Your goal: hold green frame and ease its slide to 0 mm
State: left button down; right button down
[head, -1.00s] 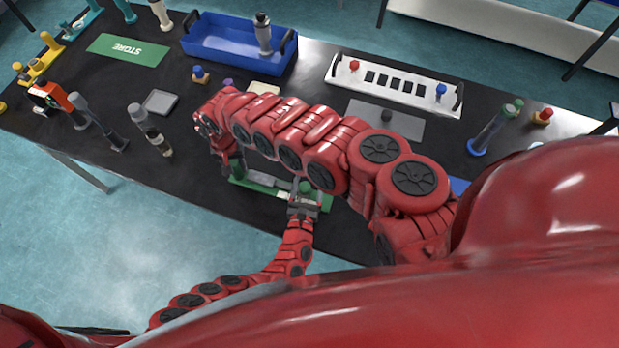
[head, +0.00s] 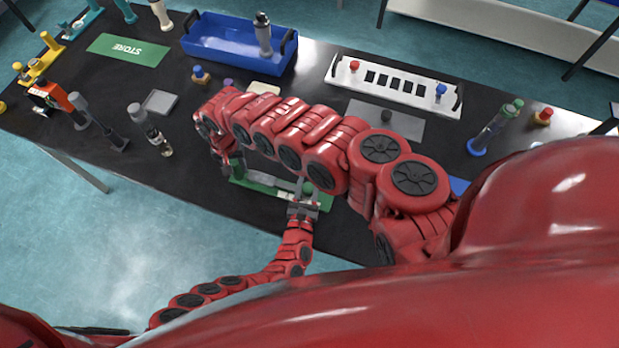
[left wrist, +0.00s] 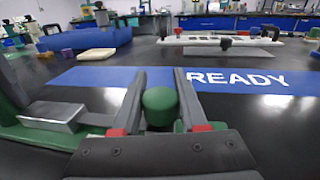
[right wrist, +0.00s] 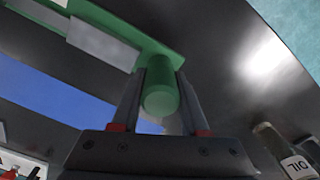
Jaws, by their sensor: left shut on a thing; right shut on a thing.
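The green frame (head: 325,200) lies flat at the front of the black table, partly hidden by my right arm. Its grey slide (head: 286,184) lies along it, and a metal block (left wrist: 52,115) shows on it in the left wrist view. My left gripper (head: 304,189) is at the frame's right end, shut on a round green knob (left wrist: 160,105) between its fingers. My right gripper (head: 238,166) is at the frame's left end, shut on a green handle (right wrist: 160,97) that joins the frame. The slide's scale cannot be read.
A blue READY mat (left wrist: 235,80) lies just behind the frame. An OIL bottle (right wrist: 295,155) stands near my right gripper. A blue bin (head: 220,55), a white panel (head: 340,72) and a green STORE mat (head: 110,48) are farther back. Clear table lies left of the frame.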

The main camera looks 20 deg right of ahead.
pick_arm(q)
jog(key=shift+d, duration=0.1)
pick_arm(e)
jog(key=shift+a, duration=0.1)
dwell(0.6)
pick_arm(q)
jog(key=shift+w+a, duration=0.7)
jog(key=shift+a, duration=0.35)
jog(key=shift+w+a, duration=0.7)
jog(key=shift+a, duration=0.35)
jog(key=shift+c, duration=2.2)
grip_release()
pick_arm(e)
jog(key=shift+d, duration=0.2)
jog(key=shift+a, duration=0.1)
pick_arm(q)
jog(key=shift+s, duration=0.1)
jog(key=shift+s, duration=0.2)
jog(key=v, duration=1.1)
jog(key=shift+s+a, duration=0.15)
jog(key=shift+a, duration=0.1)
pick_arm(e)
jog(key=shift+c, duration=1.7)
grip_release()
